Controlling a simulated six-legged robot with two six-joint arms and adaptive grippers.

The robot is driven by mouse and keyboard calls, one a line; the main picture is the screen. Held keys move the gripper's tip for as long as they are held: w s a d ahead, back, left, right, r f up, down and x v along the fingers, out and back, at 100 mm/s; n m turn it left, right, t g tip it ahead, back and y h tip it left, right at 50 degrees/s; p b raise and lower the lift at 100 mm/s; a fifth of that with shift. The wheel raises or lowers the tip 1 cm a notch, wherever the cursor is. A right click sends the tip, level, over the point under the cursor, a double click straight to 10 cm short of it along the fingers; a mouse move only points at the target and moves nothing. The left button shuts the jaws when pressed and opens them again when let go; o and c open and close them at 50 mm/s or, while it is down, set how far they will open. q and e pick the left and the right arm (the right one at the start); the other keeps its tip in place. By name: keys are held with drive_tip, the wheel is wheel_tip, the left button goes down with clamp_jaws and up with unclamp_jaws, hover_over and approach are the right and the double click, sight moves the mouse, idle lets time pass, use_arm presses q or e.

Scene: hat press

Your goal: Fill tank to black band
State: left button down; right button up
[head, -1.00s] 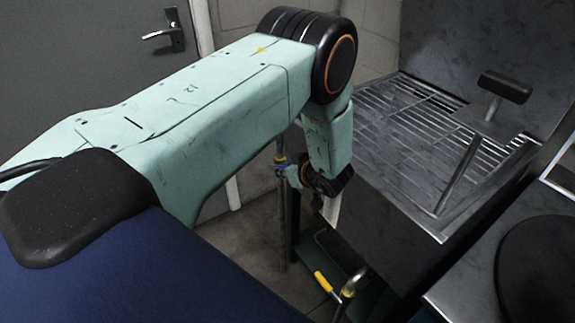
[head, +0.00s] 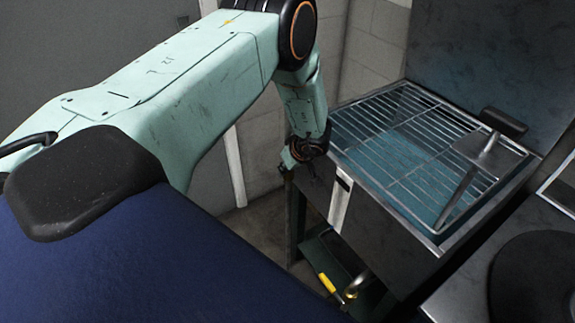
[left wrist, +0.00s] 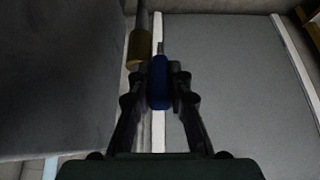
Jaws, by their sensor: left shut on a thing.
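The steel tank (head: 395,232) stands right of centre in the head view. Blue-green water (head: 385,150) shows beneath its wire rack. A pale upright strip (head: 339,208) on the tank's front carries a black band (head: 344,181) near its top. I cannot tell the water level against the band. My left gripper (head: 294,160) is beside the tank's near left corner. In the left wrist view, my left gripper (left wrist: 160,90) is shut on a blue valve handle (left wrist: 159,83), beside a brass fitting (left wrist: 140,48). My right gripper is not in view.
A wire rack (head: 410,135) covers the tank opening, and a black-handled lever (head: 500,122) leans over it. A yellow-handled valve (head: 327,283) sits low beneath the tank. A black round pad (head: 535,275) is at right. Some floor (head: 255,212) shows left of the tank.

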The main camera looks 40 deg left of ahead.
use_arm(q)
drive_tip(key=shift+s+f, duration=0.1)
drive_tip(key=c, duration=1.2)
unclamp_jaws()
drive_tip(key=v, duration=1.2)
